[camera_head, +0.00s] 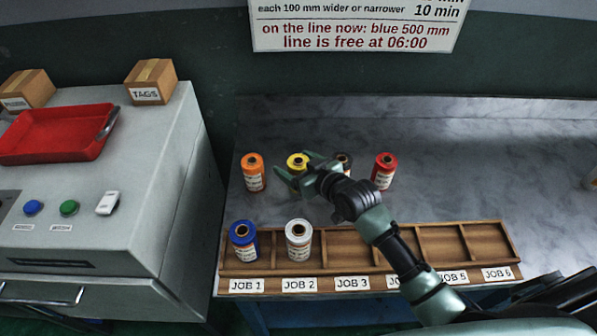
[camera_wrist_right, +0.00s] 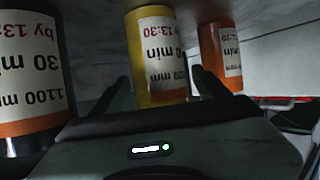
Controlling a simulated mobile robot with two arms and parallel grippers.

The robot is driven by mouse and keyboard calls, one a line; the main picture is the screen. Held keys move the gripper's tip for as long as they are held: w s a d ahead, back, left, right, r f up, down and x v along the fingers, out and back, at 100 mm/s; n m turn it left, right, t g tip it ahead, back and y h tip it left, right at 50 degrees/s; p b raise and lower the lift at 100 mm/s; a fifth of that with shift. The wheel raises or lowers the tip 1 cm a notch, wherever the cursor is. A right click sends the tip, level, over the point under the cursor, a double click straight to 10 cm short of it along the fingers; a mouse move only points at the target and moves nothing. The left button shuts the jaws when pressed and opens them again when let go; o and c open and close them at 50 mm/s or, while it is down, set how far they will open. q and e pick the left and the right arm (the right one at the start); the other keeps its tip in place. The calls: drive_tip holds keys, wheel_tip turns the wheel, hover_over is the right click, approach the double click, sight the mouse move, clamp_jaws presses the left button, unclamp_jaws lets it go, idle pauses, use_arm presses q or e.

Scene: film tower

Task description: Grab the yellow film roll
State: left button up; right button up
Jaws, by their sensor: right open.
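The yellow film roll (camera_head: 297,161) stands upright on the grey table, in the back row just right of the orange roll. My right gripper (camera_head: 294,180) reaches in from the right and is open close in front of it. In the right wrist view the yellow roll (camera_wrist_right: 157,58) stands ahead, between the directions of the two open fingers (camera_wrist_right: 165,90). I cannot tell whether the fingers touch it. Its lower part is partly hidden by the gripper in the head view. My left gripper is not in view.
An orange roll (camera_head: 253,172) stands left, a black roll (camera_head: 344,161) and a red roll (camera_head: 384,171) right. A wooden rack (camera_head: 375,247) in front holds a blue roll (camera_head: 243,240) and a white roll (camera_head: 299,240). A grey machine (camera_head: 150,200) with a red tray (camera_head: 55,133) stands left.

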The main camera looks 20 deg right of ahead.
drive_tip(key=shift+x, duration=0.9)
drive_tip(key=shift+s, duration=0.1)
drive_tip(key=c, duration=1.6)
